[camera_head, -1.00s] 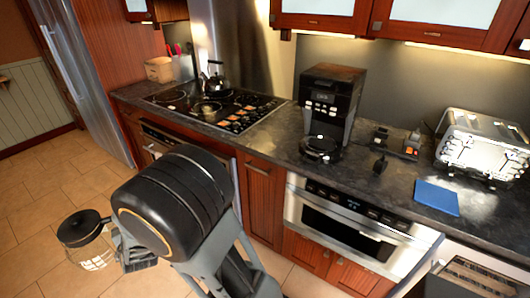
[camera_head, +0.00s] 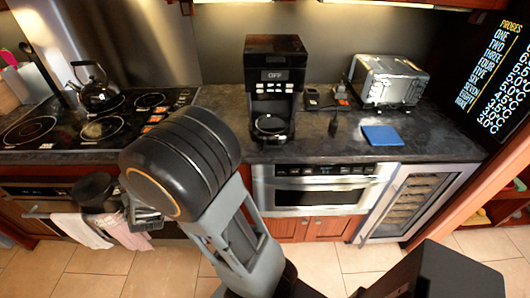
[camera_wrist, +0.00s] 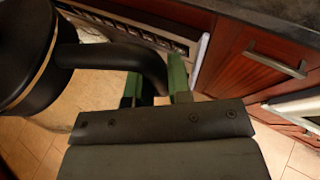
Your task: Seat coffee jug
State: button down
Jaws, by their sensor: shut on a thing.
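The coffee jug (camera_head: 94,188) has a black lid and handle and hangs in front of the oven at the left of the head view. In the wrist view the jug (camera_wrist: 22,50) fills the upper left, its lid large and its handle running right. My gripper (camera_wrist: 156,82), with green finger pads, is shut on that handle; in the head view my arm partly covers it.
A dark counter (camera_head: 340,150) holds a toaster (camera_head: 388,80), a blue cloth (camera_head: 381,135) and small dark items. A hob with a kettle (camera_head: 97,90) lies left.

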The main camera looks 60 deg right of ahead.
jog(key=s+d+r+m+g+h+p, duration=0.1)
jog(key=s+d+r+m+g+h, duration=0.2)
jog(key=d, duration=0.4)
jog(key=s+d+r+m+g+h, duration=0.1)
jog(key=s+d+m+g+h, duration=0.2)
jog(key=d, duration=0.4)
jog(key=s+d+r+m+g+h+p, duration=0.1)
jog(key=s+d+r+m+g+h, duration=0.15)
jog(key=s+d+m, duration=0.35)
jog(key=s+d+m+g+y+p, duration=0.1)
jog(key=s+d+m+g+y, duration=0.1)
jog(key=s+m+g, duration=0.3)
jog(key=s+d+r+m+g+y, duration=0.1)
jog(key=s+d+m+g, duration=0.3)
jog(key=s+g, duration=0.4)
jog(key=s+m, duration=0.1)
jog(key=s, duration=0.4)
jog(key=shift+s+d+m+y+p, duration=0.25)
jog(key=shift+m+y+p, duration=0.05)
jog(key=shift+y+p, duration=0.1)
jog(key=shift+w+a+r+p, duration=0.1)
jog(key=shift+w+r+p, duration=0.05)
jog(key=shift+p, duration=0.15)
jog(key=w+d, duration=0.5)
jog(key=d, duration=0.2)
jog(key=w+d+f+p, duration=0.1)
jog(key=w+d, duration=0.5)
jog(key=d, duration=0.2)
jog(key=shift+d, duration=0.2)
jog(key=shift+p, duration=0.4)
